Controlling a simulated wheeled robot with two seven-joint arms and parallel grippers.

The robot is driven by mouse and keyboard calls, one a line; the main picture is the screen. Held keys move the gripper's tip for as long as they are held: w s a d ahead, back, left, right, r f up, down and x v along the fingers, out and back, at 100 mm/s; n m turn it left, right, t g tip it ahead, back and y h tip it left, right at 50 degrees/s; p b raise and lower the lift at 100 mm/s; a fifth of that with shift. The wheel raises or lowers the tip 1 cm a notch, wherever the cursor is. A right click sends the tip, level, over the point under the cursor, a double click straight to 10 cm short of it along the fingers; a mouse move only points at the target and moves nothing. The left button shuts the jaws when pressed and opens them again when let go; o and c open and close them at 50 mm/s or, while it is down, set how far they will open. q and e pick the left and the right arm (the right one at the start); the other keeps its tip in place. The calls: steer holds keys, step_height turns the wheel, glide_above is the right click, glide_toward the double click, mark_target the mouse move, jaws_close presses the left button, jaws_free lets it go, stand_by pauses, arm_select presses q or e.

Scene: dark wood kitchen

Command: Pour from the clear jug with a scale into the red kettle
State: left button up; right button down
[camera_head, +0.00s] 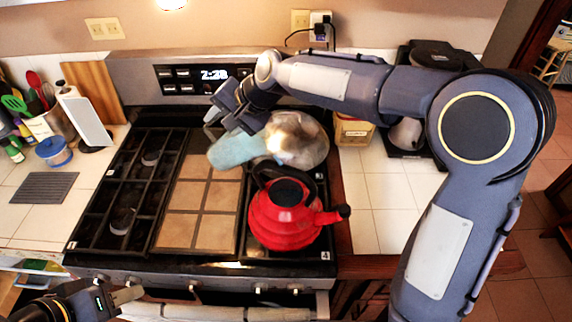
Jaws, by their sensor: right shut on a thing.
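The red kettle (285,222) stands on the right side of the stove top, its dark-tipped spout pointing right and its dark handle arched over the top. My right gripper (232,122) is behind and left of the kettle, shut on the clear jug (236,150). The jug looks pale blue and tilted, and is apart from the kettle in the picture. Its scale and contents cannot be made out. My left gripper (127,296) is low at the left, by the stove's front edge, away from both. Its finger gap is not clear.
A shiny metal pot (312,148) is behind the kettle. A tiled panel (198,200) and black grates (125,190) lie to the left. The right counter's front is clear.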

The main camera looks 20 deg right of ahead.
steer(key=shift+s+d+r+t+y, duration=0.15)
steer(key=shift+d+r+t+y, duration=0.2)
steer(key=shift+r+y, duration=0.2)
stand_by(0.7)
steer(key=shift+s+d+r+t+y+b, duration=0.15)
steer(key=shift+s+r+t+y+b, duration=0.05)
steer(key=shift+r+t+y+b, duration=0.25)
stand_by(0.7)
steer(key=shift+b, duration=0.3)
steer(key=shift+s+d+r+t+y+b, duration=0.3)
steer(key=shift+r+b, duration=0.25)
steer(key=shift+b, duration=1.3)
